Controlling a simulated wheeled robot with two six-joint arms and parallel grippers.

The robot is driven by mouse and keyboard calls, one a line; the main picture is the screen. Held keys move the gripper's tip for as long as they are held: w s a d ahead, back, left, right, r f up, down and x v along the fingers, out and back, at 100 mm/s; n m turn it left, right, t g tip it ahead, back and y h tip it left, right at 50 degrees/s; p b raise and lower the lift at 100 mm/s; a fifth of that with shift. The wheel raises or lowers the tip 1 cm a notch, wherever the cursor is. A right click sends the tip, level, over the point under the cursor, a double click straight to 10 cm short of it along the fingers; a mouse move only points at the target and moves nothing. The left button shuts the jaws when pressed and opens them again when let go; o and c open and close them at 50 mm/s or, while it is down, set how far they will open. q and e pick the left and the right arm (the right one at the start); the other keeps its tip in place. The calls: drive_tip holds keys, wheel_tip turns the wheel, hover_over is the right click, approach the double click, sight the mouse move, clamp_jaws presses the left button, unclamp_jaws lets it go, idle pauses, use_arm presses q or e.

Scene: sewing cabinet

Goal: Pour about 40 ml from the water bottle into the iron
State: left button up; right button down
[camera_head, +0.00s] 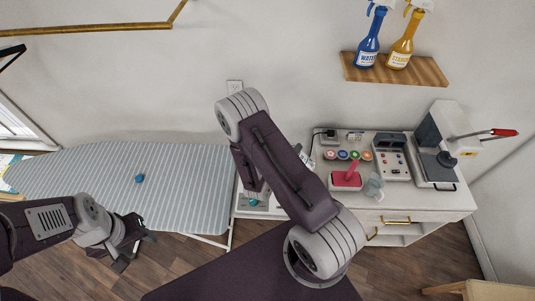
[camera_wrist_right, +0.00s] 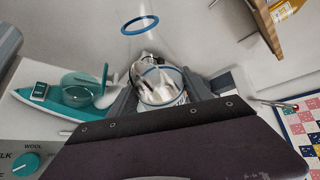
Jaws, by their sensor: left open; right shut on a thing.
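A clear vessel with blue rings (camera_wrist_right: 160,86), apparently the water bottle, is between the fingers of my right gripper (camera_wrist_right: 160,92), which is shut on it. Its tilt and water level are hard to tell. The teal and white iron (camera_wrist_right: 75,92) lies left of the fingers in the right wrist view; the vessel appears beside it, apart in the picture. In the head view only a teal bit of the iron (camera_head: 253,202) shows; my right arm hides the right gripper and vessel. My left gripper (camera_head: 136,243) is open and empty by the ironing board's front edge.
A small blue cap-like piece (camera_head: 140,178) lies on the striped ironing board (camera_head: 190,185), otherwise mostly clear. A white cabinet (camera_head: 440,200) at right bears a red-topped item (camera_head: 346,180), coloured spools and machines. A wall shelf (camera_head: 395,72) holds blue WATER (camera_head: 369,40) and yellow (camera_head: 404,42) spray bottles.

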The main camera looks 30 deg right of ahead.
drive_tip(key=shift+s+f+b, duration=0.1)
drive_tip(key=shift+f+b, duration=0.2)
drive_tip(key=shift+f, duration=0.6)
drive_tip(key=shift+d+r+n+p, duration=0.15)
drive_tip(key=shift+r+n+p, duration=0.25)
drive_tip(key=shift+r+p, duration=0.05)
drive_tip(key=shift+s+d+f+n+g+h, duration=0.1)
drive_tip(key=shift+s+n+g+h, duration=0.1)
drive_tip(key=shift+n+g+h, duration=0.25)
use_arm(q)
drive_tip(key=shift+f, duration=0.4)
use_arm(e)
drive_tip(key=shift+s+d+n+h, duration=0.1)
drive_tip(key=shift+n+h, duration=0.25)
drive_tip(key=shift+h, duration=0.1)
use_arm(q)
drive_tip(key=shift+f+b, duration=0.2)
drive_tip(key=shift+b, duration=0.15)
use_arm(e)
drive_tip(key=shift+n+g+h, duration=0.3)
drive_tip(key=shift+n+g, duration=0.05)
drive_tip(key=shift+n, duration=0.25)
use_arm(q)
drive_tip(key=shift+r, duration=0.15)
use_arm(e)
drive_tip(key=shift+s+d+r+n+h, duration=0.15)
drive_tip(key=shift+s+r+n+h, duration=0.1)
drive_tip(key=shift+r+n+h, duration=0.05)
drive_tip(key=shift+s+d, duration=0.25)
